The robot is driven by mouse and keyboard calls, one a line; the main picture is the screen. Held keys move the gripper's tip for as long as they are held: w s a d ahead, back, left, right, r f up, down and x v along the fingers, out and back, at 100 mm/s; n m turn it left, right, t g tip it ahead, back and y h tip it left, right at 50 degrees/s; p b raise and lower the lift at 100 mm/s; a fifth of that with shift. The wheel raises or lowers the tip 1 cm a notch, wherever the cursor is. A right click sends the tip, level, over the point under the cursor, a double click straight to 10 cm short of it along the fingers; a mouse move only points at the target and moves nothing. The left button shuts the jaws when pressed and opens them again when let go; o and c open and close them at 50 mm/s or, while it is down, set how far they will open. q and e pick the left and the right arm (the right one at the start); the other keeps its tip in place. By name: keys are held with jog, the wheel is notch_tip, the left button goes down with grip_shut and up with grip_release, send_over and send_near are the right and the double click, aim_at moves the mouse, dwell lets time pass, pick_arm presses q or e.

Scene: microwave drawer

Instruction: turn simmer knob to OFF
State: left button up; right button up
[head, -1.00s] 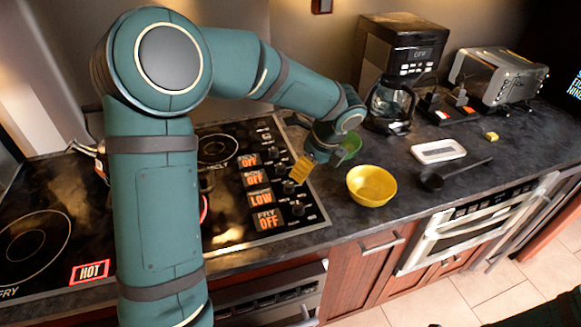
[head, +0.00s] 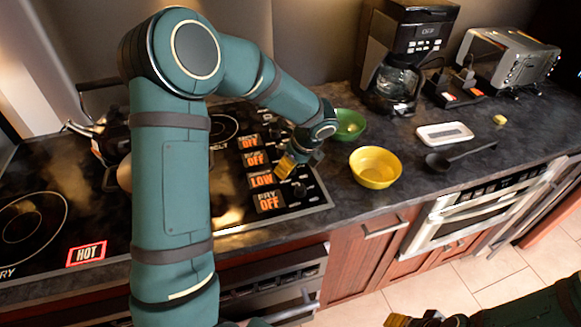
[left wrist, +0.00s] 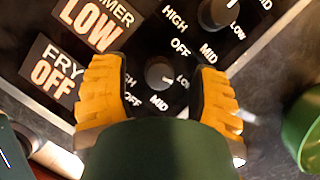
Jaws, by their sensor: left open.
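The stove's control panel has a column of orange readouts. The simmer readout (head: 262,180) says LOW, and it also shows in the left wrist view (left wrist: 95,22). The dark round knob in line with it, which I take as the simmer knob (left wrist: 159,73), sits between the yellow fingertips of my left gripper (left wrist: 160,85). The gripper is open, with a finger on either side and gaps to the knob. OFF, HIGH, MID and LOW are printed around it. In the head view my left gripper (head: 287,165) is over the panel. My right gripper (head: 415,322) is partly visible at the bottom edge.
The fry readout (head: 268,201) says OFF. Another knob (left wrist: 215,12) lies close to the right finger. A green bowl (head: 349,125) and a yellow bowl (head: 376,167) stand right of the stove. A HOT sign (head: 86,253) glows at left, and a kettle (head: 105,135) stands behind my arm.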

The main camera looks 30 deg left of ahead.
pick_arm(q)
jog(key=shift+a+f, duration=0.15)
jog(key=shift+f, duration=0.3)
pick_arm(e)
jog(key=shift+f, duration=0.1)
pick_arm(q)
grip_shut()
jog(key=shift+n, duration=0.3)
jog(key=n+g+p, duration=0.1)
jog(key=n, duration=0.2)
jog(key=shift+r, duration=0.1)
jog(key=n+g+p, duration=0.1)
jog(key=n, duration=0.2)
jog(key=shift+n+g+h, duration=0.3)
jog(key=shift+g, duration=0.1)
jog(key=n+g+h+p, duration=0.1)
jog(key=n, duration=0.2)
jog(key=shift+p, duration=0.4)
jog(key=shift+s+n+g+h+p, duration=0.1)
jog(key=shift+n+g+h+p, duration=0.35)
jog(key=shift+n, duration=1.35)
pick_arm(e)
jog(key=shift+w+d+r, duration=0.1)
jog(key=shift+w+r, duration=0.15)
jog(key=shift+r, duration=0.55)
jog(key=shift+w+r, duration=0.25)
jog(key=shift+r, duration=0.55)
jog(key=shift+w+d+r, duration=0.1)
jog(key=shift+w+r, duration=0.15)
jog(key=shift+r, duration=0.55)
